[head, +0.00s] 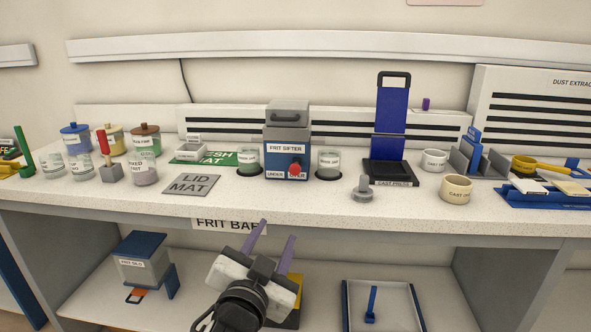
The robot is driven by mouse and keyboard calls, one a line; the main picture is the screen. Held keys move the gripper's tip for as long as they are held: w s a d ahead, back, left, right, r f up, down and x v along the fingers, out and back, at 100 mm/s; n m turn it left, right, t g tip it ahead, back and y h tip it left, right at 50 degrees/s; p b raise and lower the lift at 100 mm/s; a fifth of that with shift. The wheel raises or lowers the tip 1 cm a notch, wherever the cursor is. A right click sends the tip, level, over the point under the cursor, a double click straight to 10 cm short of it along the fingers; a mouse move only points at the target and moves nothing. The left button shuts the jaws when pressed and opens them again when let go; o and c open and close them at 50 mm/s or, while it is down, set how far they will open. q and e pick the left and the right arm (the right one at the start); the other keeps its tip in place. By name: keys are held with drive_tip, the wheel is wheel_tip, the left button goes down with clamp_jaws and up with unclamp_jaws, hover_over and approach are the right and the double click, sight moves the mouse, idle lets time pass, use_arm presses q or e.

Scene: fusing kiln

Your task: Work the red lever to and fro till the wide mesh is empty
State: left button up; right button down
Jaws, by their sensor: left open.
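The frit sifter (287,148) is a blue and grey box at the middle of the bench, with a grey lid with a handle on top. A red round knob (295,168), the end of the red lever, sticks out of its front. The wide mesh inside is hidden by the closed lid. My left gripper (269,238) is open and empty, below and in front of the bench edge, its two purple fingers pointing up toward the sifter and apart from it. My right gripper is not in view.
Glass jars (328,163) and (249,159) flank the sifter. A grey knobbed weight (363,190) stands to the right, a grey lid mat (191,185) to the left. The blue cast press (391,125) stands behind right. The bench front between is clear.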

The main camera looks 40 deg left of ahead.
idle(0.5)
